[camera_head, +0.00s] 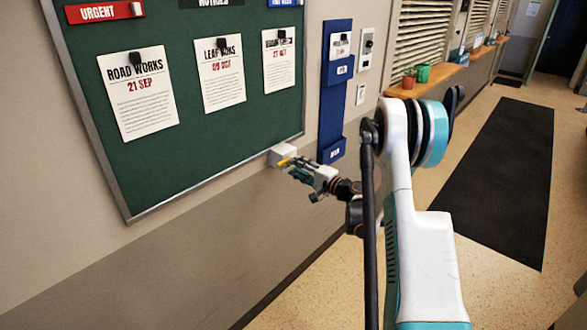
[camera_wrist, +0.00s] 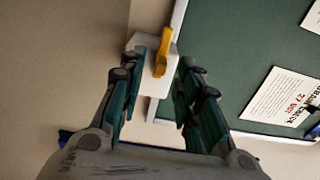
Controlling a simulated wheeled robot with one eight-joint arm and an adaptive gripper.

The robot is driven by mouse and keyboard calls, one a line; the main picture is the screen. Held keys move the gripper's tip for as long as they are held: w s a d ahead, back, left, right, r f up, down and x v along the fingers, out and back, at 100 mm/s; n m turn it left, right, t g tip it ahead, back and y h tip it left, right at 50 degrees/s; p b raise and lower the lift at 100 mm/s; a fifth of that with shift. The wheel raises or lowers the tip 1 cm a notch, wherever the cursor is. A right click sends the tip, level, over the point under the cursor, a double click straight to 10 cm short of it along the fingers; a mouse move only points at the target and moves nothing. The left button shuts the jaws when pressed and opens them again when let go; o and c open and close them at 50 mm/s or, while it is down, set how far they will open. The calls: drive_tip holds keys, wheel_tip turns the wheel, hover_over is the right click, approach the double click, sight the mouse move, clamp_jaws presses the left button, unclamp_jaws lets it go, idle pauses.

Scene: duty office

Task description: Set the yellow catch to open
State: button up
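The yellow catch (camera_head: 285,162) is a short lever on a white block (camera_head: 277,153) at the lower right corner of the green notice board. In the wrist view the catch (camera_wrist: 162,50) lies along the block (camera_wrist: 157,82), tilted slightly, its upper end past the block's edge. My gripper (camera_head: 300,172) is in front of the block. In the wrist view my gripper (camera_wrist: 163,72) is open, with one finger on each side of the catch and a gap to it on both sides. Whether the fingertips touch the block I cannot tell.
The green board (camera_head: 200,130) with pinned notices fills the wall to the left. A blue wall rack (camera_head: 334,95) hangs just right of the catch. A dark floor mat (camera_head: 490,180) lies on open floor.

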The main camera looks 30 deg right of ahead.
drive_tip(key=shift+x, duration=1.2)
clamp_jaws()
drive_tip(key=shift+w+d+b, duration=0.2)
drive_tip(key=shift+w+d, duration=0.1)
drive_tip(key=shift+d, duration=0.55)
drive_tip(key=shift+w+d+b, duration=0.2)
drive_tip(key=shift+w+d, duration=0.05)
drive_tip(key=shift+d, duration=0.6)
unclamp_jaws()
drive_tip(key=shift+d, duration=0.1)
drive_tip(key=v, duration=1.2)
drive_tip(key=shift+w+r, duration=0.1)
